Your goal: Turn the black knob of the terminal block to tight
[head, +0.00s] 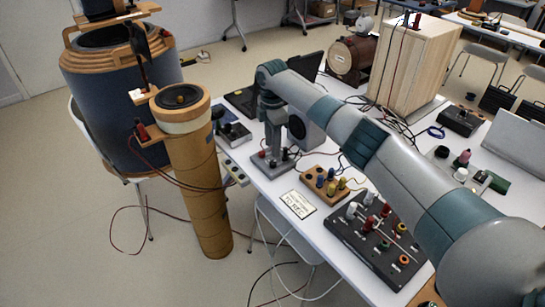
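My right arm comes in from the lower right and bends down at the wrist. Its gripper (275,150) points down at the grey terminal block (275,161) near the table's left edge. Small red and dark knobs show on this block beside the fingertips. The fingers are small here and partly merge with the block, so I cannot tell whether they are open, shut or touching the black knob. My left gripper is not in view.
A wooden block (325,183) with blue and yellow knobs and a white card (298,204) are close by. A black panel (370,253) with several knobs lies nearer. A loudspeaker (307,131) stands behind. A tall brown tube (197,185) stands left of the table.

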